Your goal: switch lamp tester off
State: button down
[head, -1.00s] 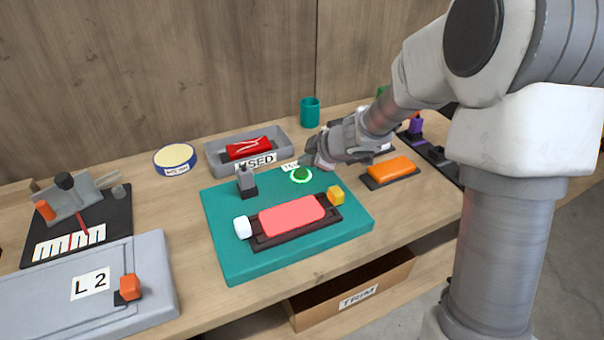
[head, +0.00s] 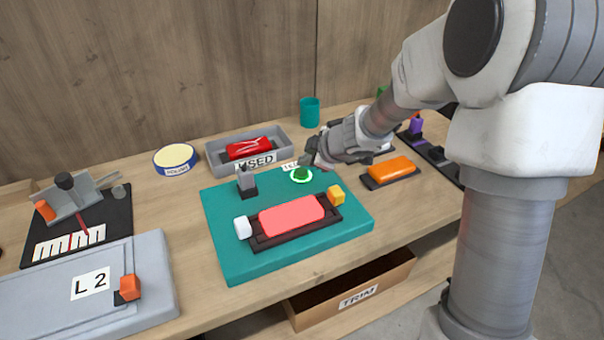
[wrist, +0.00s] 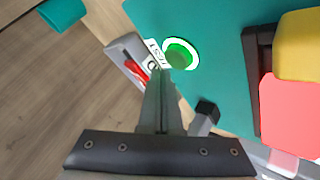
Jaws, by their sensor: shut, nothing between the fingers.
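The lamp tester is a teal board (head: 225,255) on the bench. A red lens (head: 291,215) sits in its dark holder, between a white block (head: 242,227) and a yellow block (head: 336,195), and looks lit. A green button (head: 300,175) with a bright green ring is at the board's back edge; it also shows in the wrist view (wrist: 181,54). A grey toggle-like part (head: 246,182) stands left of it. My gripper (head: 309,161) is shut and empty, just above and behind the button. In the wrist view its fingertips (wrist: 163,75) appear beside the ring; contact cannot be told.
A grey bin (head: 218,155) labelled USED holds a red piece behind the board. A teal cup (head: 309,112) and a round tin (head: 175,160) stand at the back. An orange block (head: 392,171) lies to the right. A grey L2 panel (head: 60,300) is at the left.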

aim_at(305, 174)
jog(key=shift+f, duration=0.1)
jog(key=shift+f, duration=0.35)
jog(key=shift+f+b, duration=0.55)
dwell(0.6)
jog(key=shift+r, duration=0.1)
jog(key=shift+r+p, duration=0.95)
jog(key=shift+p, duration=0.25)
notch_tip(305, 174, up, 6)
jog(key=p, duration=0.7)
